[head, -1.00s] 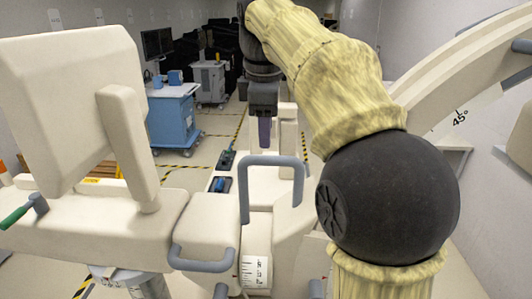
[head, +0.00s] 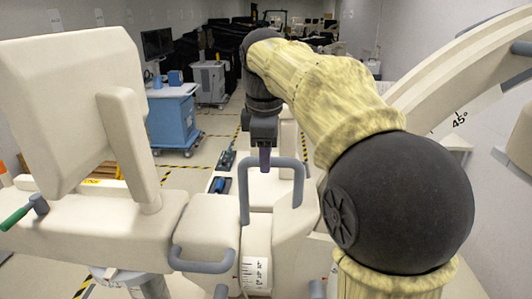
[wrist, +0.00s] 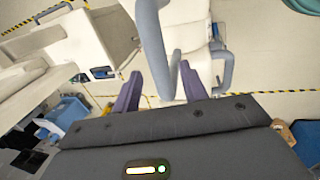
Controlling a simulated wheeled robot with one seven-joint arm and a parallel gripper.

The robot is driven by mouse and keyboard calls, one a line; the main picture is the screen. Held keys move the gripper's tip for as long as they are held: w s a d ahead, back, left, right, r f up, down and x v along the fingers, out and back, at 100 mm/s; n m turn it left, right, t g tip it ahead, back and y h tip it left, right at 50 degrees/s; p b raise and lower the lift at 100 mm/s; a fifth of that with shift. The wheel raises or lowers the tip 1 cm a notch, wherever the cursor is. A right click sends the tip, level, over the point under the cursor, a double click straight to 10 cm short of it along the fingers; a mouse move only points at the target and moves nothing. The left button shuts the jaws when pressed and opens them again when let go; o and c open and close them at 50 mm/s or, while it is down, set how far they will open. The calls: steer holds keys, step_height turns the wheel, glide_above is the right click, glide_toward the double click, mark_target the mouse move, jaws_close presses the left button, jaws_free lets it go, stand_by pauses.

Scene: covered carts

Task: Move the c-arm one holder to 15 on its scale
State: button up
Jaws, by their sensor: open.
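The c-arm holder is a cream block with a blue-grey U-shaped handle (head: 286,161) standing up from it in the head view. A white scale strip (head: 257,274) with black marks shows at its lower front; its numbers are too small to read surely. My gripper (head: 264,160) points down at the handle's top bar in the head view. In the wrist view its two purple fingers (wrist: 161,77) are open, with the handle bar (wrist: 152,42) running between them. I cannot tell whether either finger touches the bar.
A cream monitor (head: 70,100) stands at the left, with a green-tipped lever (head: 18,217) below it. A second, lower handle (head: 203,262) is at front centre. A curved arc marked 45° (head: 450,75) rises at right. A blue cart (head: 174,120) stands behind on open floor.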

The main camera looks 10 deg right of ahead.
steer(key=shift+f, duration=0.25)
jaws_close()
steer(key=shift+a+f+b, duration=0.2)
steer(key=shift+b, duration=0.4)
